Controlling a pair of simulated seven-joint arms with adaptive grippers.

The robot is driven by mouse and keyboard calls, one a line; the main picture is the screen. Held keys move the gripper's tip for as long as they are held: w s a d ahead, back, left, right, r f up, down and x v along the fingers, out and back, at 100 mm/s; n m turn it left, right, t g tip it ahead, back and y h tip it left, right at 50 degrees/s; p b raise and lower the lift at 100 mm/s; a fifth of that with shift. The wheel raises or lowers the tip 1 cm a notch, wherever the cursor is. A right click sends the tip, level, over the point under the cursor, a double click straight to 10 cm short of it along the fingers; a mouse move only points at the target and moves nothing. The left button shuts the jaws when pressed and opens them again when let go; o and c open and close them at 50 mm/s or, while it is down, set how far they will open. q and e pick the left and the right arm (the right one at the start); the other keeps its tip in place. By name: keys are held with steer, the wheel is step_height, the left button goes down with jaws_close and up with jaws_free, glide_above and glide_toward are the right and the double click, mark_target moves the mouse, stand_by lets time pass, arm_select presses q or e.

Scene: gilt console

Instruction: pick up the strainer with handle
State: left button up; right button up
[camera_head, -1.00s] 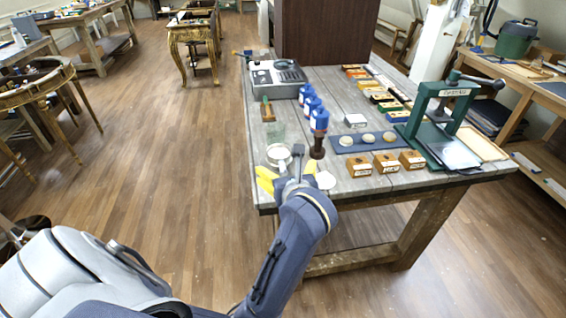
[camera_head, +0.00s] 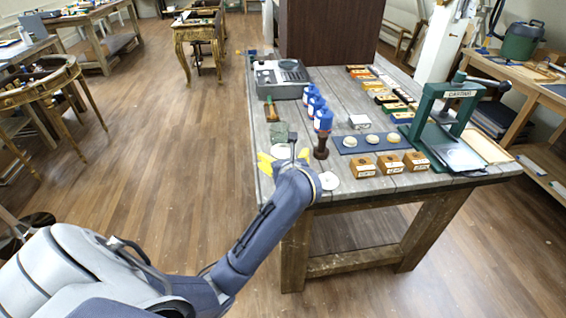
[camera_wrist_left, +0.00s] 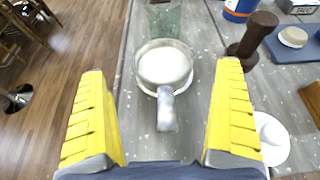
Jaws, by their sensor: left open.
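The strainer with handle (camera_wrist_left: 164,65) lies on the grey wooden table, seen in the left wrist view as a round, pale bowl with a light rim. Its short grey handle points back toward my left gripper (camera_wrist_left: 160,72). The gripper is open, with one yellow finger on each side of the handle and a wide gap to both. The fingertips reach about level with the bowl in that view; whether they are above it I cannot tell. In the head view the left gripper (camera_head: 284,160) is at the table's near left end and mostly covers the strainer. My right gripper is not in view.
A greenish glass (camera_wrist_left: 163,18) stands just behind the strainer. A dark wooden tool (camera_wrist_left: 252,36) stands to its right, and a white disc (camera_wrist_left: 272,138) lies beside the right finger. The table's left edge is close.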

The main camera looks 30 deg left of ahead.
mark_target(281, 150)
arm_select(q)
steer(key=shift+x, duration=2.35)
steer(key=shift+w+d, duration=0.1)
steer(key=shift+d, duration=0.05)
steer(key=shift+c, duration=0.6)
steer(key=c, duration=1.3)
